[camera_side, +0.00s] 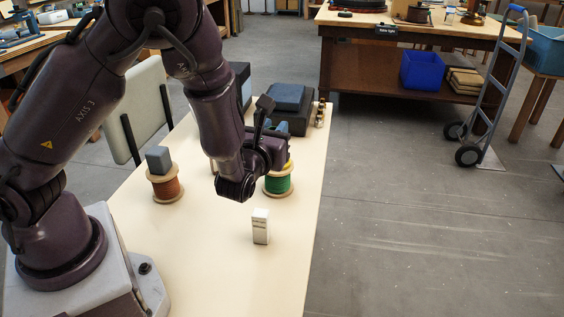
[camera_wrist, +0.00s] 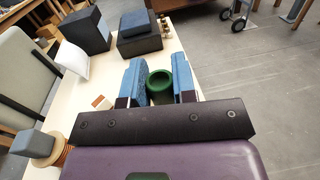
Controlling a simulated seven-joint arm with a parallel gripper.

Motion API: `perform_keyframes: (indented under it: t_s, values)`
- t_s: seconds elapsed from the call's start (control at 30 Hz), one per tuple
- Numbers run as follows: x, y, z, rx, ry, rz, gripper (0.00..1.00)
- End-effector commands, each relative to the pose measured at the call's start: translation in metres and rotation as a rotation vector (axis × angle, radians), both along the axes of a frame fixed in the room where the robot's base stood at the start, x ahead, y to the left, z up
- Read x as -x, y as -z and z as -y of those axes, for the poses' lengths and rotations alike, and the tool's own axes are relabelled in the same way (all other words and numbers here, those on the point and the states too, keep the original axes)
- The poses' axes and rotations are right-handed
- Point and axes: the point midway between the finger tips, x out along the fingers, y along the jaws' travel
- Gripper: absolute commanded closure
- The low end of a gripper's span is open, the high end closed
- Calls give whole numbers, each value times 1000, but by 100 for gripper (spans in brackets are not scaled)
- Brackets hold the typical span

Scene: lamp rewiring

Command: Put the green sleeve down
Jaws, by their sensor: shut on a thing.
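The green sleeve (camera_wrist: 159,84) is a short, hollow green ring in the wrist view. My gripper (camera_wrist: 159,74) is shut on it, with one blue finger on its left and one on its right. Its open end shows as a dark green hollow. The pale table (camera_side: 205,265) lies beneath. In the side view my wrist hides the sleeve, and I cannot tell how high it is above the table.
A spool of green wire (camera_side: 279,184) stands by my wrist. An orange spool (camera_side: 166,188) bears a grey block (camera_side: 158,160). A small white box (camera_side: 261,227) stands nearer. Dark boxes (camera_side: 290,110) and small brass parts (camera_side: 320,116) are at the back. The near table is mostly clear.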

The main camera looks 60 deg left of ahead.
Motion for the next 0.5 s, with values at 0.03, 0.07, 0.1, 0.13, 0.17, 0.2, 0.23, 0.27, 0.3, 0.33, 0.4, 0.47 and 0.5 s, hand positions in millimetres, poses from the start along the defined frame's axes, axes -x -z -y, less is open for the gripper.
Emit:
perform_keyframes:
  t_s: [0.03,0.07,0.1,0.13,0.17,0.2,0.23,0.27,0.3,0.33,0.4,0.47,0.5]
  values:
    - [-3,5,-24,-6,-70,0,97]
    - [-4,8,-37,-9,-111,0,97]
    - [-5,12,-57,-11,-171,-1,97]
    - [-5,15,-72,-13,-214,-1,97]
    - [-4,19,-87,-16,-259,-2,97]
    - [-3,23,-106,-16,-314,-2,97]
    - [0,27,-121,-17,-357,-1,97]
    - [2,31,-135,-18,-398,-1,97]
    - [6,35,-154,-19,-453,-2,97]
    - [10,39,-168,-19,-494,-2,97]
    - [20,48,-201,-18,-586,-1,97]
    - [32,55,-228,-17,-664,-1,97]
    - [40,60,-245,-15,-714,-2,97]
